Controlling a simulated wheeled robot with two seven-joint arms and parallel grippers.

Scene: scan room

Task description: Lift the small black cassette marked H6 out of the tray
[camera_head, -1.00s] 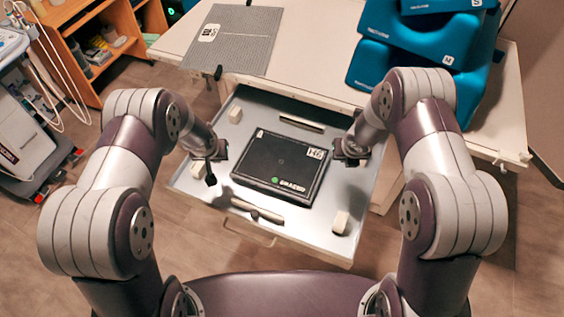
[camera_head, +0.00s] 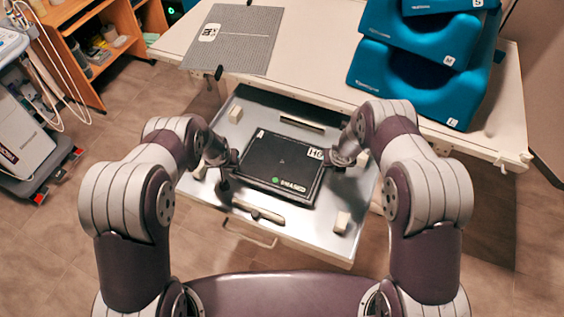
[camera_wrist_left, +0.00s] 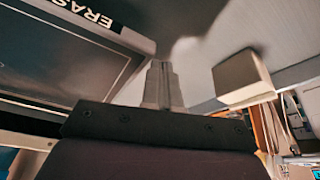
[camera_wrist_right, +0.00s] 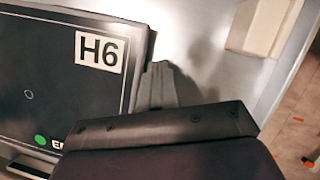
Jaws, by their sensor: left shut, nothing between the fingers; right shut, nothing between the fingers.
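The black cassette (camera_head: 280,165) marked H6 lies flat in the pale tray (camera_head: 310,227). Its white H6 label (camera_wrist_right: 100,51) and green dot are clear in the right wrist view. It also shows at the upper left of the left wrist view (camera_wrist_left: 60,58), with part of its ERASED lettering. My left gripper (camera_head: 233,160) is at the cassette's left side, its fingers (camera_wrist_left: 160,75) shut and empty. My right gripper (camera_head: 327,157) is at the right side, its fingers (camera_wrist_right: 157,75) shut and empty just beside the edge. I cannot tell whether either touches the cassette.
Pale blocks stand near the tray's corners, one at front right (camera_head: 342,221) and one at back left (camera_head: 235,115). A dark bar (camera_head: 281,120) lies behind the cassette and a light rod (camera_head: 258,213) in front. Blue cushions (camera_head: 415,75) are stacked on the white table (camera_head: 330,65).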

